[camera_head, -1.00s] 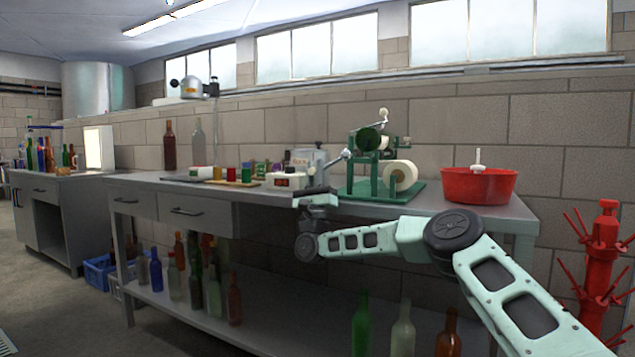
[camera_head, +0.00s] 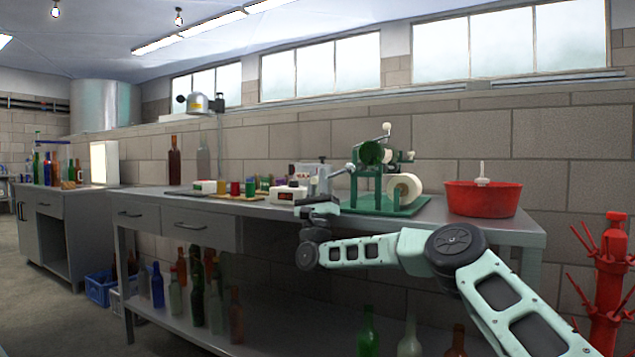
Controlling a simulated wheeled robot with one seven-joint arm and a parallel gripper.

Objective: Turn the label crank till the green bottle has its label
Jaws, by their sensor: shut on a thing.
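The green labelling machine (camera_head: 377,204) stands on the grey bench, with a white label roll (camera_head: 404,188) at its right. The green bottle (camera_head: 369,153) lies across its top, seen nearly end-on; I cannot tell whether a label is on it. A grey crank arm (camera_head: 339,173) slopes down to the left from the machine's left side. My gripper (camera_head: 322,196) is at the low outer end of this crank, shut on what looks like its handle. My gripper's own body hides most of the grip.
A red tub (camera_head: 483,199) stands right of the machine. Left of my gripper are a white box (camera_head: 286,194) with a red display and several coloured small items. Bottles stand on the lower shelf. A red bottle tree (camera_head: 610,265) stands at the right.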

